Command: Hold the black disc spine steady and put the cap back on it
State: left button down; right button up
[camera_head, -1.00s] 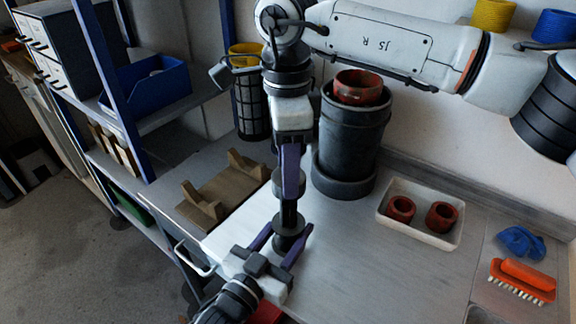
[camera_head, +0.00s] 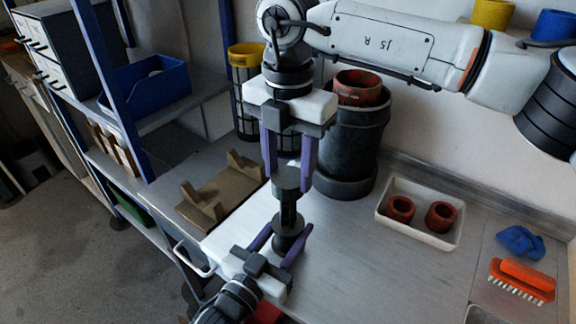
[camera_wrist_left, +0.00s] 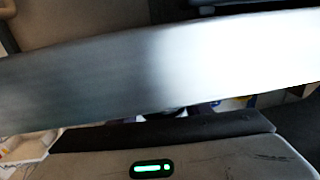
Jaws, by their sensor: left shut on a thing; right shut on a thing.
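The black disc spine (camera_head: 289,216) stands roughly upright above the bench, its wide lower disc between the purple fingers of my left gripper (camera_head: 284,240), which is shut on it. The dark grey cap (camera_head: 287,179) is at the spine's upper end, lined up with it. My right gripper (camera_head: 288,174) points down from above and is shut on the cap, one purple finger on each side. Cap and spine seem to meet, but I cannot tell whether the cap is seated. The left wrist view is filled by a blurred grey-white band and shows neither clearly.
A wooden cradle (camera_head: 219,206) lies left of the spine. A dark canister (camera_head: 350,140) with a red ring stands behind right. A white tray (camera_head: 420,228) with two red rings, a blue cloth (camera_head: 521,241) and an orange brush (camera_head: 521,282) lie right. The bench between is clear.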

pick_arm(q)
jog(key=shift+f, duration=0.1)
pick_arm(e)
jog(key=m, duration=0.6)
jog(key=shift+m, duration=0.4)
jog(key=m, duration=0.7)
jog(key=shift+s+a+m, duration=0.1)
jog(key=shift+s+m, duration=0.05)
jog(key=shift+m, duration=0.15)
jog(key=shift+s+a, duration=0.1)
jog(key=o, duration=1.1)
jog(key=shift+f, duration=0.1)
notch_tip(320, 180, up, 12)
